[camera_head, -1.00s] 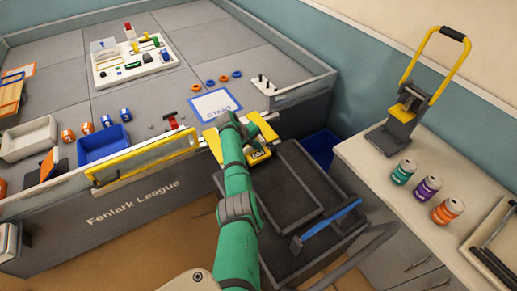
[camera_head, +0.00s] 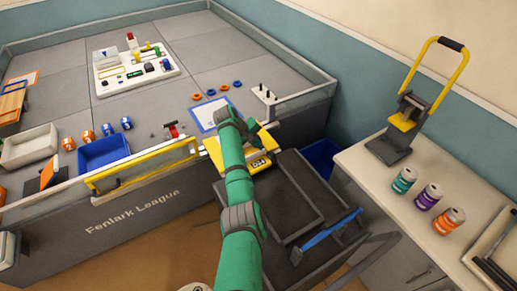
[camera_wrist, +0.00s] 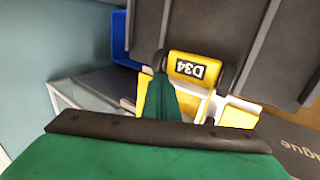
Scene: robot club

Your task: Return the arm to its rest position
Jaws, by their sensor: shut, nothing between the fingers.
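My green arm reaches up from the bottom of the head view and bends over near the start mat. My gripper (camera_wrist: 162,95) shows in the wrist view as green fingers closed together, with nothing between them. In the wrist view it overlaps the yellow unit labelled D34 (camera_wrist: 188,68); the gap between them cannot be told. That unit also shows in the head view (camera_head: 262,162), at the field's front edge beside the dark cart, partly hidden by my arm. The fingertips are hard to make out in the head view.
A counter (camera_head: 385,185) holds several cans and a yellow-handled press (camera_head: 405,118). A blue tray (camera_head: 103,152) and the white-blue mat (camera_head: 203,122) lie on the field. A blue bin (camera_head: 322,158) stands behind the cart.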

